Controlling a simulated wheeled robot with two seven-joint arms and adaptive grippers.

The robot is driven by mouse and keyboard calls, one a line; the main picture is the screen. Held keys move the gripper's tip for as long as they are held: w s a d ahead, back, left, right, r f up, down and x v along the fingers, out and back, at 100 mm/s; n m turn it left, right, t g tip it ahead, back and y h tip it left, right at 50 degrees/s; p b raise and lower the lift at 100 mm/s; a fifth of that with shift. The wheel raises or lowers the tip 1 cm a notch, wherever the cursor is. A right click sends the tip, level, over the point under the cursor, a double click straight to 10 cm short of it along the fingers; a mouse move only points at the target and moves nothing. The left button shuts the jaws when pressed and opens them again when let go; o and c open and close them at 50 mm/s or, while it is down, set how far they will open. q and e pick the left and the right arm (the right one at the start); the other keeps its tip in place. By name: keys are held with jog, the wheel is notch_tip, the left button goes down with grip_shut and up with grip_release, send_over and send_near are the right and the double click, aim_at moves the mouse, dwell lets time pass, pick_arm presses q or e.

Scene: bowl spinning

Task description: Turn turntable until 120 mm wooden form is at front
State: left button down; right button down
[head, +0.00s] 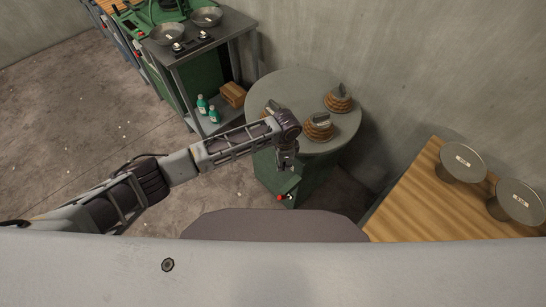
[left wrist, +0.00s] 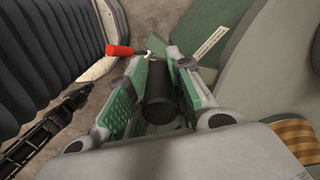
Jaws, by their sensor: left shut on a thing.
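The turntable (head: 296,84) is a round grey top on a green base (head: 270,178) in the head view. My left gripper (head: 286,162) is at the turntable's front edge. In the left wrist view its fingers (left wrist: 160,90) are shut on a black cylindrical handle (left wrist: 160,95). My right gripper is not in view.
A red-handled lever (left wrist: 118,50) is close to the left fingers. A wooden table (head: 415,205) with two grey discs stands at the right. A metal bench (head: 225,27) with bowls, green bottles (head: 203,104) and a wooden box (head: 232,94) stands at the back left. Concrete walls are behind.

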pick_arm(q)
jog(key=shift+n, duration=0.8)
jog(key=shift+s+d+p, duration=0.2)
jog(key=shift+s+d, duration=0.05)
jog(key=shift+d, duration=0.8)
jog(key=shift+s+d+p, duration=0.2)
jog(key=shift+s+d, duration=0.05)
jog(key=shift+d, duration=0.8)
jog(key=c, duration=1.2)
grip_release()
jog(key=shift+c, duration=0.2)
notch_tip(320, 180, up, 12)
jog(key=shift+s+d, duration=0.1)
